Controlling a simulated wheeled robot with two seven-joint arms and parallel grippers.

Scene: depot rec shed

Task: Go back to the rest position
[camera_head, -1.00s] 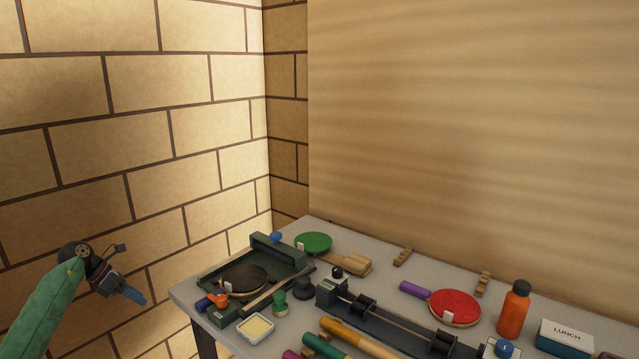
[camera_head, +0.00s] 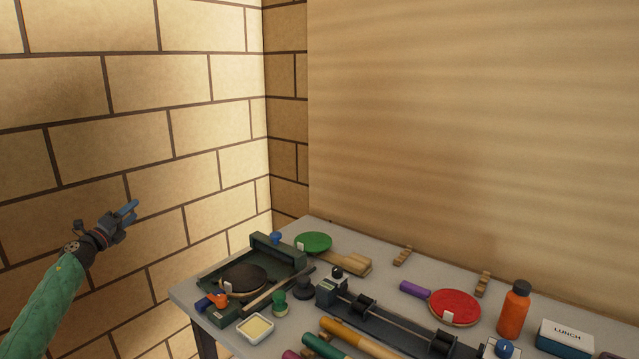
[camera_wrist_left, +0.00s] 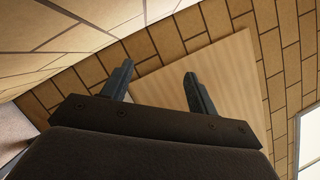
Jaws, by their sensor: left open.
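My left gripper (camera_head: 130,211) is at the left of the head view, in front of the brick wall and to the left of the table, clear of everything. Its blue fingers point up and to the right. In the left wrist view the two fingers of the left gripper (camera_wrist_left: 160,88) stand apart with nothing between them; the wall and a pale wooden panel (camera_wrist_left: 215,70) show beyond. My right gripper is in neither view.
The grey table (camera_head: 390,268) holds a green tray (camera_head: 278,249) with a dark paddle (camera_head: 243,279), a green paddle (camera_head: 314,241), a red paddle (camera_head: 455,306), an orange bottle (camera_head: 514,310) and a lunch box (camera_head: 565,340). The space left of the table is free.

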